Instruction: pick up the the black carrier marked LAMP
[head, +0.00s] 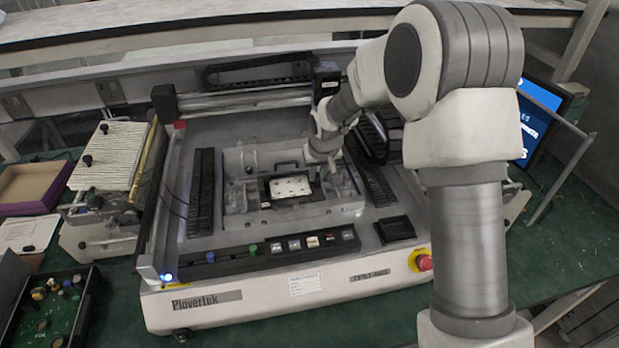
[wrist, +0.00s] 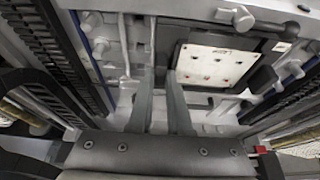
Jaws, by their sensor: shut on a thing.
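A black carrier (head: 265,193) holds a white plate with small dark marks in the middle of the machine bed. In the wrist view the plate shows red dots, and the carrier's dark edge (wrist: 169,42) lies just beyond my fingertips. The exact contact is hard to see. In the head view the wrist hides the fingertips.
The grey machine (head: 228,297) surrounds the carrier with rails and clamp blocks. A row of keys (head: 312,242) and a red stop button (head: 424,263) line its front. A monitor (head: 540,118) stands right. A black parts tray (head: 50,310) and a purple-edged box (head: 30,187) sit left.

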